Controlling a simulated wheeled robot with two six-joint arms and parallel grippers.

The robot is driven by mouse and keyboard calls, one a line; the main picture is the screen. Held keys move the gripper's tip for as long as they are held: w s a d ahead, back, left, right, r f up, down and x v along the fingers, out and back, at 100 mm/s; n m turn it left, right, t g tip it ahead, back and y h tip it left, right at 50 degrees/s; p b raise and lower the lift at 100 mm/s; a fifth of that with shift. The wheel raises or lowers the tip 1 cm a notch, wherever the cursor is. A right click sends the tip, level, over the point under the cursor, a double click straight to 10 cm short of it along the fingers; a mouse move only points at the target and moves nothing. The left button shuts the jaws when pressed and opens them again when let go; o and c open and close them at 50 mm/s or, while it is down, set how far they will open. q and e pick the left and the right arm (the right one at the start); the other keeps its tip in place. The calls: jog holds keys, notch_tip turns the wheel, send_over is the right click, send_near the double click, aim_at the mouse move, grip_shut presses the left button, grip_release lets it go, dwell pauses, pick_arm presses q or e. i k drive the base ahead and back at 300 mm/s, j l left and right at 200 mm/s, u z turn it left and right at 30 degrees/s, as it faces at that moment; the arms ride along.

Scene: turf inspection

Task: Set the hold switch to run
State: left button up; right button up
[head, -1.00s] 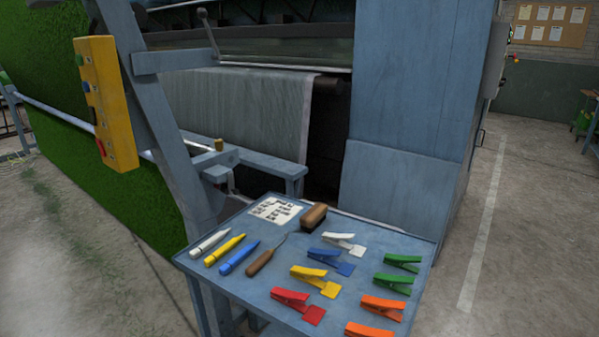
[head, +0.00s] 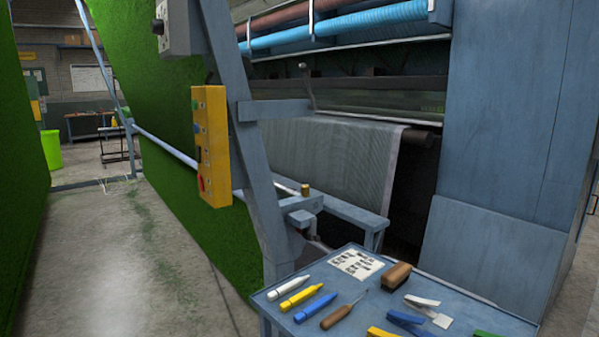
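A yellow control box (head: 211,147) hangs on a blue-grey slanted post, left of centre in the head view. On its left-facing side are small controls, among them a green one, a blue one, a dark one and a red one (head: 201,184). A grey box (head: 178,28) with a dark knob (head: 158,27) on its left side is on the same frame higher up, cut by the top edge. I cannot tell which control is the hold switch or how it is set. Neither of my grippers is in view.
A blue-grey table (head: 472,322) at the lower right carries pens, a brush (head: 396,276), a pick, a printed card (head: 357,264) and clips. Green turf (head: 190,180) hangs behind the post. A concrete aisle (head: 120,255) is open at the left, with a green bin (head: 51,149) beyond.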

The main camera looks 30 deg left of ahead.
aim_at(201, 182)
jog(key=u, duration=1.35)
